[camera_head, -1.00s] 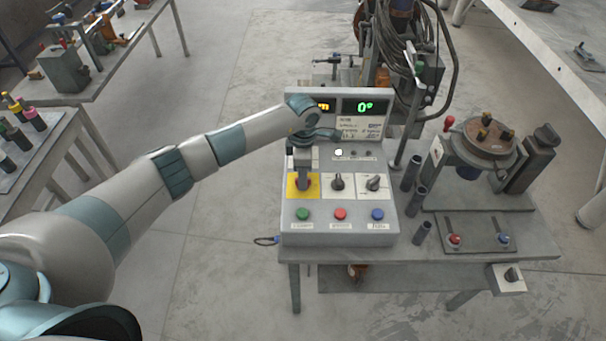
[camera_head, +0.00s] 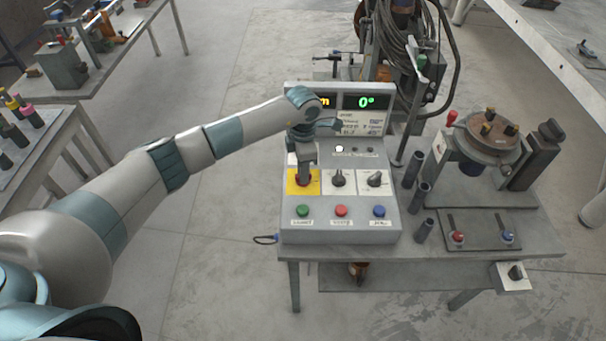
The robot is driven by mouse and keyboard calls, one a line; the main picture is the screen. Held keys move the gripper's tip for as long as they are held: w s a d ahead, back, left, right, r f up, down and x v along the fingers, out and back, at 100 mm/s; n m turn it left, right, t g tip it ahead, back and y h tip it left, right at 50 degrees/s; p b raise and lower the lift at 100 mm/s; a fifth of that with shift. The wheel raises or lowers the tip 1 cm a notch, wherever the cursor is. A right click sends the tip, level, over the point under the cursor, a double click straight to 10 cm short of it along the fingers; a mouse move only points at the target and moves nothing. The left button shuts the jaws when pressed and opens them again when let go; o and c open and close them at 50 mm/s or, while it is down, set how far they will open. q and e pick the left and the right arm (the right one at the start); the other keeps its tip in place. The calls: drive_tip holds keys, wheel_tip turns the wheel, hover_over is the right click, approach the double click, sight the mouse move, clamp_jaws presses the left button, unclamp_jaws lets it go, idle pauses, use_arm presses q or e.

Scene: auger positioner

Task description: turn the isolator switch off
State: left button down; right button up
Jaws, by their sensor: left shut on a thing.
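The grey control box (camera_head: 290,228) stands on the metal table with its lit displays at the top. The isolator switch (camera_head: 303,181) is a red knob on a yellow plate (camera_head: 313,188) at the box's left. My left gripper (camera_head: 303,176) reaches down from above and is shut on the isolator switch. The fingers hide most of the knob, so its angle is hard to tell. My right gripper is not in view.
Two black rotary knobs (camera_head: 338,178) (camera_head: 375,179) sit close to the right of the yellow plate. Green (camera_head: 303,211), red (camera_head: 341,211) and blue (camera_head: 379,211) buttons lie just below. A round positioner table (camera_head: 489,140) and dark tubes stand to the right.

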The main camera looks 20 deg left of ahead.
use_arm(q)
drive_tip(key=n+b, duration=0.2)
drive_tip(key=n, duration=0.1)
drive_tip(key=shift+f+n+b, duration=0.15)
drive_tip(key=shift+n+b, duration=0.15)
drive_tip(key=shift+b, duration=0.1)
drive_tip(key=n+b, duration=0.3)
drive_tip(key=n, duration=0.1)
drive_tip(key=shift+n, duration=0.3)
drive_tip(key=n+b, duration=0.2)
drive_tip(key=n, duration=0.2)
drive_tip(key=shift+r+n+b, duration=0.25)
drive_tip(key=shift+n+b, duration=0.5)
drive_tip(key=shift+n, duration=0.85)
drive_tip(key=shift+w, duration=0.1)
drive_tip(key=c, duration=1.8)
unclamp_jaws()
drive_tip(key=shift+o, duration=0.2)
